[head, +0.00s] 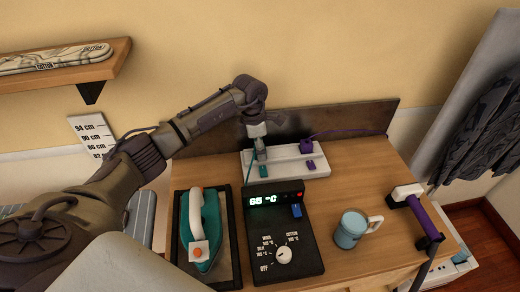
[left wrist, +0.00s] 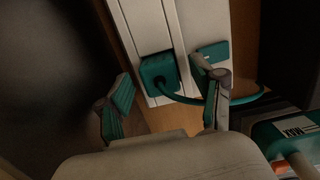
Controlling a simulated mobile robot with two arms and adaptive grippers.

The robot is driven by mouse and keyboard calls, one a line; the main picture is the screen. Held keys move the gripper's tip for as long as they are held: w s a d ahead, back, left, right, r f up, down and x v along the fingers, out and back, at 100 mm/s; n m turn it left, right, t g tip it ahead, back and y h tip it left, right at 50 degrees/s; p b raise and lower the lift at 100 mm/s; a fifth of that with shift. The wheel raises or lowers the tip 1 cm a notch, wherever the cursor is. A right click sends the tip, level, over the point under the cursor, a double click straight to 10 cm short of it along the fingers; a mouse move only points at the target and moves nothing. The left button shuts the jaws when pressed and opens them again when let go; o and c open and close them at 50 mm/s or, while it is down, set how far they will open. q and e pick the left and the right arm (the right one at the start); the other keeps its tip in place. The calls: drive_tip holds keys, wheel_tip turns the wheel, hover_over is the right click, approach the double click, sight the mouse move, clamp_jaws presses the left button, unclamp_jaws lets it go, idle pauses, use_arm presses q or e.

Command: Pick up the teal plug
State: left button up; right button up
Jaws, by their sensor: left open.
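The teal plug (left wrist: 156,70) sits on the white power strip in the left wrist view, with a teal cord (left wrist: 190,101) curving away to the right. My left gripper (left wrist: 163,78) is open, with one finger on each side of the plug in that view; I cannot tell whether either finger touches it. In the head view, my left gripper (head: 260,152) reaches down over the left end of the power strip (head: 285,171) and mostly hides the plug. My right gripper is not in view.
A purple plug (head: 306,146) and two switches, teal (head: 264,170) and purple (head: 311,164), are on the strip. A teal iron (head: 203,225), a control box (head: 283,235) reading 65 °C, a mug (head: 351,229) and a purple-handled tool (head: 421,217) occupy the wooden table (head: 367,175).

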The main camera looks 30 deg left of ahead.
use_arm(q)
drive_tip(key=shift+f, duration=0.15)
drive_tip(key=shift+c, duration=0.2)
drive_tip(key=c, duration=1.2)
